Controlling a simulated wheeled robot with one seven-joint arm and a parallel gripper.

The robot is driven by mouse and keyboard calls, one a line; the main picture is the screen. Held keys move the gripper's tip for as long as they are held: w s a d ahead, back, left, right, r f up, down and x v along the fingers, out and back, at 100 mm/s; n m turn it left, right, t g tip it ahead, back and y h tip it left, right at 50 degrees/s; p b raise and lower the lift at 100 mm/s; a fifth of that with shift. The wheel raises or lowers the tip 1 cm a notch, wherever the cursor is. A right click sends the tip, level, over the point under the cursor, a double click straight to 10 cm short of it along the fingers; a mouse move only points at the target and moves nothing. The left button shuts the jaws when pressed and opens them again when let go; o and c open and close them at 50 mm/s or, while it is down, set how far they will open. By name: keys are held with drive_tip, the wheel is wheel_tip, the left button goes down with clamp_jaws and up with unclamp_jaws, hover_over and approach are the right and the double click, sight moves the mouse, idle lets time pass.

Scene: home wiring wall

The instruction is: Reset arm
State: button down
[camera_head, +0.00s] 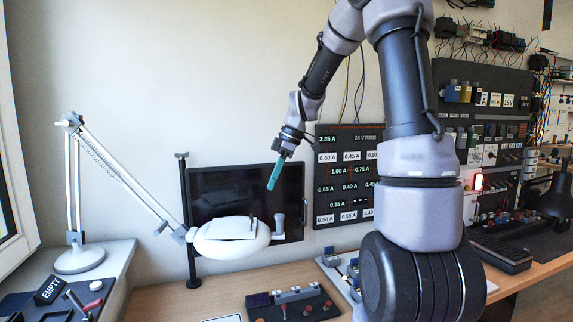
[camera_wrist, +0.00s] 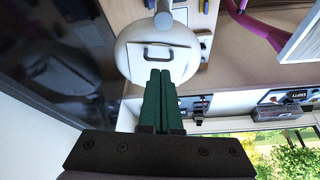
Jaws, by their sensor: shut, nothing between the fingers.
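My gripper (camera_head: 275,176) has green fingers and hangs in the air in front of the dark monitor screen in the head view. In the wrist view the two green fingers (camera_wrist: 160,78) lie together, shut with nothing between them. My arm comes down from the top of the head view and bends over to the left. The white oval head of the desk lamp (camera_head: 233,240) is below and left of the fingers. It also shows beyond the fingertips in the wrist view (camera_wrist: 128,42).
The lamp's base (camera_head: 79,260) stands on a white ledge at left. A dark monitor (camera_head: 228,186) is behind the gripper. A panel with ampere labels (camera_head: 345,170) hangs on the wall. A control board (camera_head: 292,303) lies on the wooden desk. Upper-left wall space is clear.

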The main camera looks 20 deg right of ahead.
drive_tip(key=d+v, duration=0.1)
drive_tip(key=v, duration=0.4)
drive_tip(key=s+r+m+t+h, duration=0.1)
drive_tip(key=s+r+m+t, duration=0.2)
drive_tip(key=s+m, duration=0.6)
drive_tip(key=s+r+m+t+h, duration=0.1)
drive_tip(key=s+r+m+t, duration=0.2)
drive_tip(key=s+m, duration=0.7)
drive_tip(key=shift+s+r+h, duration=0.3)
drive_tip(key=shift+s+r, duration=0.2)
drive_tip(key=shift+s, duration=0.9)
